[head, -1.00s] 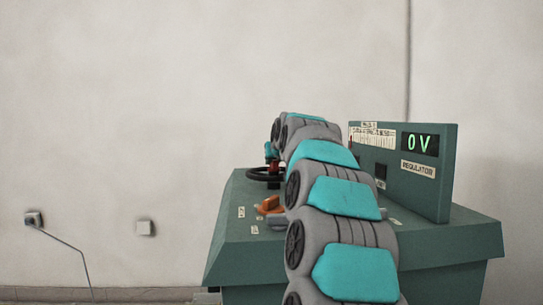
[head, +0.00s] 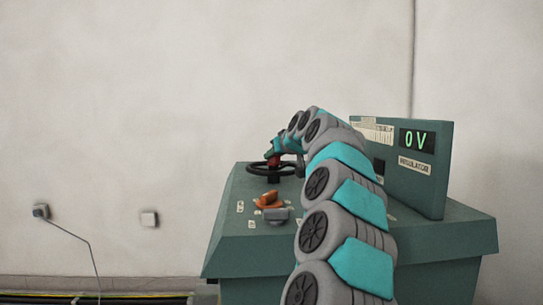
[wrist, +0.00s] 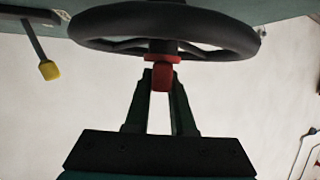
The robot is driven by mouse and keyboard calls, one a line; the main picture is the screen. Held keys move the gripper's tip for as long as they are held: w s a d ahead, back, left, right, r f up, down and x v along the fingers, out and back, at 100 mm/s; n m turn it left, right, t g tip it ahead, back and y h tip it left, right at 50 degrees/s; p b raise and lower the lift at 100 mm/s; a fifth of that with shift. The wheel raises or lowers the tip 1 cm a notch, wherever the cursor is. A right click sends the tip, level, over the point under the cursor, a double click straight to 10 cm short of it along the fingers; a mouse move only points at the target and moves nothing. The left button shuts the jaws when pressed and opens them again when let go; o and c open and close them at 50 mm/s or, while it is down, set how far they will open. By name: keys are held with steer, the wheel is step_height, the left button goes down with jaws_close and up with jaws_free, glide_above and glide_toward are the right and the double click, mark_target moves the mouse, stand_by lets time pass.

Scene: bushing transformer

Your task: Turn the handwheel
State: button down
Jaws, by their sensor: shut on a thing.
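The handwheel (head: 258,170) is a black ring with spokes, lying flat above the top of a green console at its far left. In the wrist view the handwheel (wrist: 215,31) spans the top of the picture, with a red knob (wrist: 162,77) in front of its rim. My gripper (wrist: 162,82) is shut on this red knob, one dark finger on each side. In the head view my gripper (head: 273,160) is small at the wheel, and my arm hides part of the wheel's right side.
The green console (head: 235,240) carries an orange switch (head: 268,199) and a grey one (head: 277,215) near my arm. A yellow-tipped lever (wrist: 49,70) shows in the wrist view.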

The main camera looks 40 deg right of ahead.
mark_target(284, 170)
steer(key=c, duration=0.8)
jaws_free()
steer(key=shift+o, duration=0.2)
steer(key=shift+b+v, duration=0.6)
steer(key=shift+v, duration=3.3)
steer(key=shift+a, duration=0.1)
